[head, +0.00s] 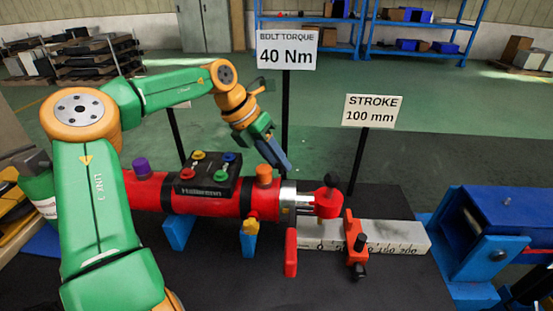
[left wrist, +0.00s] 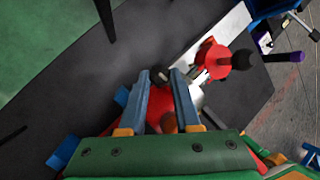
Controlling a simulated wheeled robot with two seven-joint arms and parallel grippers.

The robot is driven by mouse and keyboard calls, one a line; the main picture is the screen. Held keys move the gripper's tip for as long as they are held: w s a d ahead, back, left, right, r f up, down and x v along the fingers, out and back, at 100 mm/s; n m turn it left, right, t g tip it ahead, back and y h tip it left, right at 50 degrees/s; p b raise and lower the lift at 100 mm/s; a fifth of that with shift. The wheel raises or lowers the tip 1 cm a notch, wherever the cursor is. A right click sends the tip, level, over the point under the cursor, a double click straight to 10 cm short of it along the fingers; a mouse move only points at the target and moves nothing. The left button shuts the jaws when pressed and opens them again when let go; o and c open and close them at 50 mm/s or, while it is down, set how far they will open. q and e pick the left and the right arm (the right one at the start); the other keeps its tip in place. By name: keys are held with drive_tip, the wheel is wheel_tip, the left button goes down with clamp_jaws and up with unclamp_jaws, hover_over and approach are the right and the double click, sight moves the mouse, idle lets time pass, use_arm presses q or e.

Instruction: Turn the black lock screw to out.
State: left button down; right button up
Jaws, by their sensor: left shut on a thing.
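A red cylinder (head: 205,200) lies across the dark table on blue supports, with a silver collar (head: 288,190) at its right end. My left gripper (head: 285,165) reaches down beside this end, and its blue fingers are shut. In the left wrist view its fingertips (left wrist: 161,73) close around a small dark round knob (left wrist: 160,76), which looks like the black lock screw. In the head view the fingers and the cylinder hide that knob. How far the screw is turned cannot be told. My right gripper is not in view.
A red fork with a black ball (head: 331,181) stands right of the collar. A white scale (head: 400,238) carries a red slider (head: 352,230). An orange cap (head: 264,174) and a black button box (head: 208,176) top the cylinder. Signposts stand behind; a blue frame (head: 490,230) is at right.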

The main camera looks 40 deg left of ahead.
use_arm(q)
drive_tip(key=shift+d+n+y+b, duration=0.1)
drive_tip(key=shift+n+y+b, duration=0.3)
drive_tip(key=shift+n+y, duration=0.45)
drive_tip(key=shift+d+n+g+y, duration=0.15)
drive_tip(key=shift+n+g+y, duration=0.25)
drive_tip(key=shift+n+y, duration=0.25)
drive_tip(key=shift+w+d+r+n+g+y, duration=0.15)
drive_tip(key=shift+n+g+y, duration=0.15)
drive_tip(key=shift+n+y, duration=0.35)
drive_tip(key=shift+r+n+g+y+p, duration=0.1)
drive_tip(key=shift+n+g+y+p, duration=0.3)
drive_tip(key=shift+n, duration=0.45)
drive_tip(key=shift+w+d+r+n+g+y+p, duration=0.1)
drive_tip(key=shift+w+d+n+g+y+p, duration=0.05)
drive_tip(key=shift+n+g+y+p, duration=0.4)
drive_tip(key=n+g+p, duration=0.1)
drive_tip(key=n+y+p, duration=0.1)
drive_tip(key=n+p, duration=0.1)
drive_tip(key=shift+w+d+g+p, duration=0.1)
drive_tip(key=shift+w+g+p, duration=0.05)
drive_tip(key=shift+g+p, duration=0.2)
drive_tip(key=shift+w+f+n+g+y+p, duration=0.15)
drive_tip(key=shift+n+g+y+p, duration=0.25)
drive_tip(key=shift+n+p, duration=0.3)
drive_tip(key=shift+f+n+g+y+p, duration=0.1)
drive_tip(key=shift+n+g+y+p, duration=0.1)
drive_tip(key=shift+n+g+p, duration=0.45)
